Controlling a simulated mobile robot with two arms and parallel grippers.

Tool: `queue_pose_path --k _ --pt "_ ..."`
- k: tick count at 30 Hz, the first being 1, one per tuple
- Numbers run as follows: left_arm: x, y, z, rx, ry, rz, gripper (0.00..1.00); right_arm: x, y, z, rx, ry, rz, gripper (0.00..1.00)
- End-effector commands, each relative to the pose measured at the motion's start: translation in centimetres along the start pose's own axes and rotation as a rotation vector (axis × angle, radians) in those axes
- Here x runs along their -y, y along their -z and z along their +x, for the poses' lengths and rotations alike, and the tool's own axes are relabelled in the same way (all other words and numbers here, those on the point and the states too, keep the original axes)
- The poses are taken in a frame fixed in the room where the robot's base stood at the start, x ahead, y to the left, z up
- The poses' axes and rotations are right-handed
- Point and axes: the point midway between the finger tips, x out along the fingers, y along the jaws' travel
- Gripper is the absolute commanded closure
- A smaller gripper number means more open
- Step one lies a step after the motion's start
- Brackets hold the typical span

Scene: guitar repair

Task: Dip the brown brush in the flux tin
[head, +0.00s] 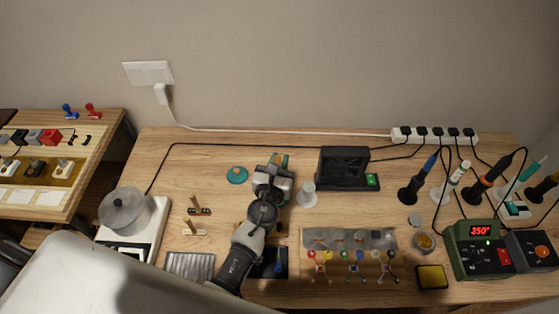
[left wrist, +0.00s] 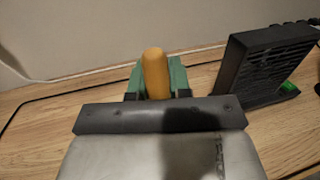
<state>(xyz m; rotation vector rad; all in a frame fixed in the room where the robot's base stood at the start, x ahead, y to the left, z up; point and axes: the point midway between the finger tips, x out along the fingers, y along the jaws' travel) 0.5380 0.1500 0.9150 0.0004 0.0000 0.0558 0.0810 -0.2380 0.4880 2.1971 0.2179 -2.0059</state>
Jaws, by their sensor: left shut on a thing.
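My left gripper (head: 279,160) is over the back middle of the workbench, its green fingers pointing away toward the wall. In the left wrist view the fingers (left wrist: 157,80) are shut on an orange-brown rounded handle (left wrist: 154,72), which I take for the brown brush. Its bristle end is hidden. A low round teal tin (head: 237,175), which looks like the flux tin, stands on the bench just left of the gripper, apart from it. Whether it is open is too small to tell. My right gripper is not in view.
A black fan-like box (head: 343,167) and a clear whitish cup (head: 308,194) stand right of the gripper. A grey tray (head: 348,239), soldering irons and a green station (head: 486,250) fill the right. Bare wood surrounds the teal tin.

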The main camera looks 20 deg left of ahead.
Motion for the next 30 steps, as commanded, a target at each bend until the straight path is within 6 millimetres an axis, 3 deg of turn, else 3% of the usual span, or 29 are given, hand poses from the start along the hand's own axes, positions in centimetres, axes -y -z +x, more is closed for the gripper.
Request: queue_pose_path --k 30 --pt "0.01 0.9 0.0 -0.001 0.001 0.0 1.0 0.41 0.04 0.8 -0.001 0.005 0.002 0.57"
